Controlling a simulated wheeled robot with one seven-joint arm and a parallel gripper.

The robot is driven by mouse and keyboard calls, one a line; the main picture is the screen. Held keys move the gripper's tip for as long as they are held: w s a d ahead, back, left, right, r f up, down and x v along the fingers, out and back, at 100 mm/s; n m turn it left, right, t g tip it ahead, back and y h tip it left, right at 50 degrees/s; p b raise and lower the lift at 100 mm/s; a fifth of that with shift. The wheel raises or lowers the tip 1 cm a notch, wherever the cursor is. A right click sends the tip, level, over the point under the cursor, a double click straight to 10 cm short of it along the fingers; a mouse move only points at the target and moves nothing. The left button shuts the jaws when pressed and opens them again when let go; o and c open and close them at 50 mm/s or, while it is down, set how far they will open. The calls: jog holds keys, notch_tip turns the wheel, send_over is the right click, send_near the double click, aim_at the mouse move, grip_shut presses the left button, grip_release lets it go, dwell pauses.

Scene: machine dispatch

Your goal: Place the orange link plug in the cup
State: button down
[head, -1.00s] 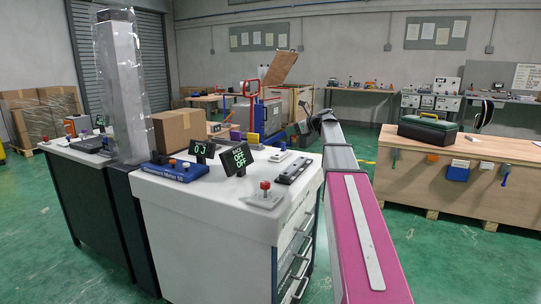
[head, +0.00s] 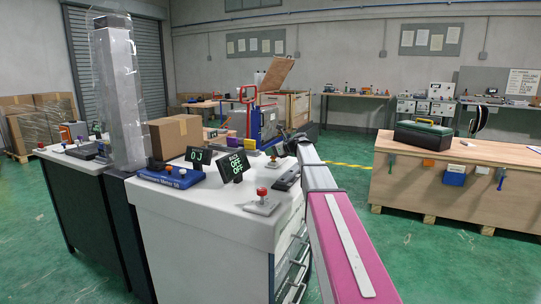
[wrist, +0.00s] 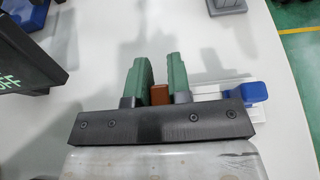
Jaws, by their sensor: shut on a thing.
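My gripper (wrist: 159,68) shows in the wrist view with two green fingers over a white worktop. A small orange-brown block (wrist: 159,95), which looks like the orange link plug, sits between the fingers, and they are shut on it. Its lower part is hidden by the dark gripper body. In the head view my arm reaches over the right side of the white bench (head: 215,205), and the fingers and plug cannot be made out there. A small purple thing (head: 231,139) at the back of the bench may be the cup, but I cannot tell.
A blue-and-white device (wrist: 252,92) lies just right of the fingers. A dark display (head: 235,166), a red-knobbed switch (head: 262,198), a blue meter (head: 170,177) and a cardboard box (head: 176,137) stand on the bench. A toolbox (head: 424,134) sits on the wooden bench at right.

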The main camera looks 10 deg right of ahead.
jog(key=shift+f, duration=0.55)
jog(key=shift+f, duration=0.1)
jog(key=c, duration=1.1)
grip_release()
jog(key=shift+o, duration=0.2)
jog(key=v, duration=1.2)
